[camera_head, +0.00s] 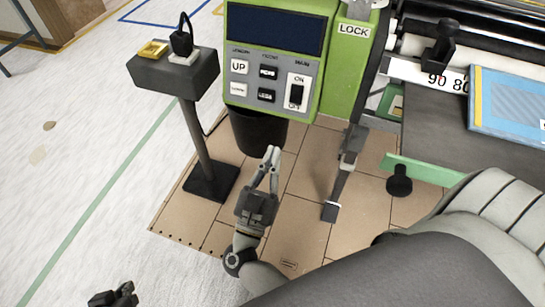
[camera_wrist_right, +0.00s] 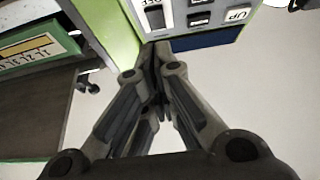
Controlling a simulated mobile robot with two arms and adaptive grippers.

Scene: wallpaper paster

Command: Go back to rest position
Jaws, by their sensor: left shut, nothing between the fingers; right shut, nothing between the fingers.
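My right gripper (camera_head: 272,158) is in the middle of the head view, its fingers shut and empty. It is in front of the black bin and below the green control panel (camera_head: 280,55). In the right wrist view its shut fingertips (camera_wrist_right: 155,50) point toward the panel's buttons and switch; I cannot tell the exact gap, but nothing is held. My left gripper (camera_head: 112,295) shows only as a dark piece at the bottom left edge of the head view, shut and empty, over the pale floor.
A dark stand (camera_head: 172,75) with a yellow item and a black plug-like item is left of the panel. A black bin (camera_head: 258,130) stands under the panel. The machine with rollers (camera_head: 430,135) and a blue packet (camera_head: 508,100) is at right.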

